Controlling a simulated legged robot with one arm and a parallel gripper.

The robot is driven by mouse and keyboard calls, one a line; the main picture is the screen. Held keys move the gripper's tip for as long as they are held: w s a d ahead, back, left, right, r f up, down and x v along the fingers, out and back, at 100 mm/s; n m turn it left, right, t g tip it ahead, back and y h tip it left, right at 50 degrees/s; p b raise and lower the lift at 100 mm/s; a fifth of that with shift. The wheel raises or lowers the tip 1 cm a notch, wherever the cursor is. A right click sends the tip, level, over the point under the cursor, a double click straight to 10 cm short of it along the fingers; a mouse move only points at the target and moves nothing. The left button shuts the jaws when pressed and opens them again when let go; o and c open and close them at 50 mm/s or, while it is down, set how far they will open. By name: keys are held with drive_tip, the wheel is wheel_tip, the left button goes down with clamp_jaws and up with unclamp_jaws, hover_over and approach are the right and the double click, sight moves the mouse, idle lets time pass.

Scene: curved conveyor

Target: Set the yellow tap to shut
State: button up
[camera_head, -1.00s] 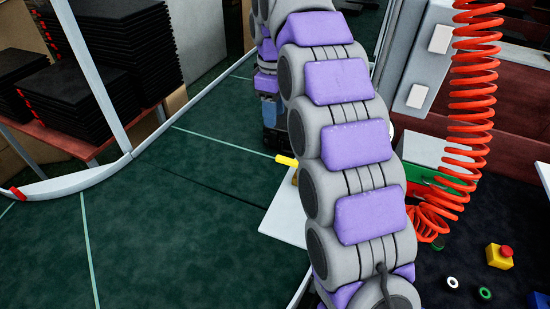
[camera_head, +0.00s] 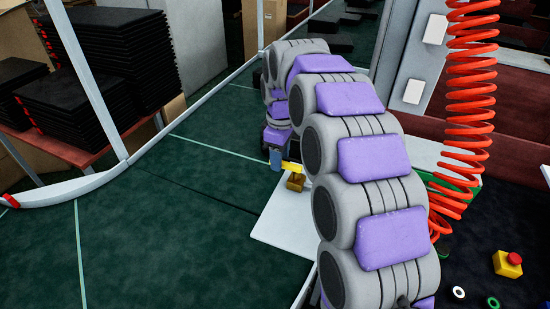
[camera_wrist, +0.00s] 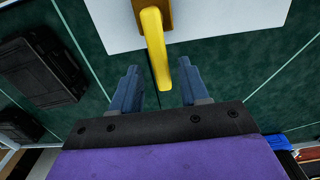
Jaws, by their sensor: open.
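The yellow tap (camera_head: 291,168) is a lever on a brass-coloured body (camera_head: 296,183), fixed on a white plate (camera_head: 268,226). In the wrist view the yellow lever (camera_wrist: 155,45) runs from the body at the top down towards my gripper (camera_wrist: 159,68). My gripper is open, with one blue finger on each side of the lever's free end. Gaps show between the lever and both fingers, so it is not gripped. In the head view my gripper (camera_head: 277,150) is just beyond and left of the tap, partly hidden by my arm.
A red coiled hose (camera_head: 470,90) hangs on the right. A yellow box with a red button (camera_head: 508,263) sits on the dark surface at lower right. Stacked black trays (camera_head: 120,60) stand on a red table at left. The green floor left of the plate is clear.

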drive_tip(key=shift+d+f, duration=0.15)
drive_tip(key=shift+d, duration=0.8)
drive_tip(key=a, duration=0.3)
drive_tip(key=shift+a+f, duration=0.2)
drive_tip(key=shift+a, duration=0.1)
drive_tip(key=shift+c, duration=1.4)
drive_tip(key=shift+a, duration=0.3)
drive_tip(key=shift+c, duration=0.6)
drive_tip(key=shift+d, duration=0.15)
drive_tip(key=shift+c, duration=0.8)
drive_tip(key=shift+d, duration=0.9)
clamp_jaws()
drive_tip(key=shift+d+r, duration=0.15)
drive_tip(key=shift+d, duration=0.15)
drive_tip(key=shift+a, duration=0.1)
drive_tip(key=shift+a, duration=0.1)
